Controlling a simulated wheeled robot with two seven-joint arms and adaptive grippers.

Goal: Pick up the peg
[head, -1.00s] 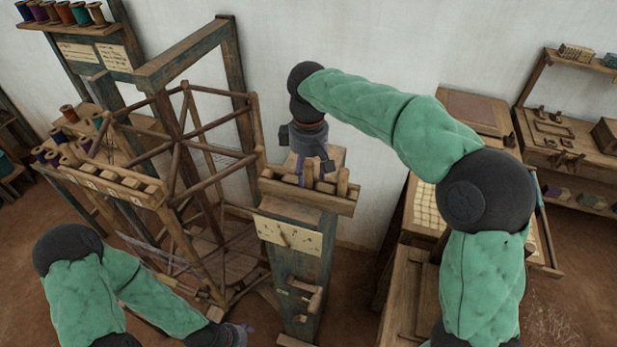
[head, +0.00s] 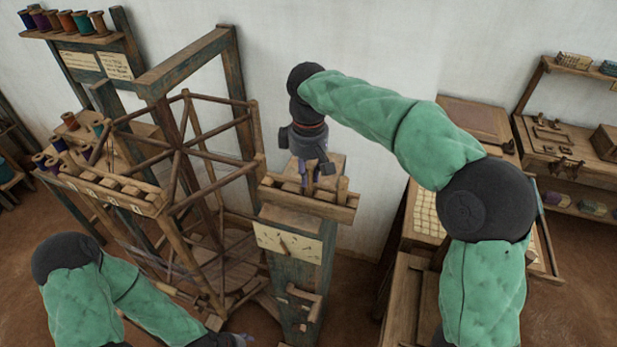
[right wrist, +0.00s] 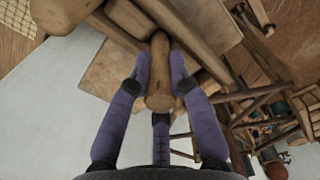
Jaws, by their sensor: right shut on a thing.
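A wooden peg (right wrist: 159,75) stands between the fingers of my right gripper (right wrist: 160,82) in the right wrist view. The fingers are shut on it from both sides. In the head view my right gripper (head: 310,172) points down into a wooden tray (head: 338,212) on top of a post, and its fingers partly hide the peg. Other pegs (head: 342,187) stand beside it in the tray. I cannot tell whether the held peg is clear of the tray. My left gripper (head: 241,341) shows only partly at the bottom edge, and its opening is unclear.
A wooden reel frame (head: 178,146) stands close to the left of the post. A rack with thread spools (head: 62,146) is further left. A wooden desk (head: 425,210) stands to the right of the post. A shelf bench (head: 560,150) is at the far right.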

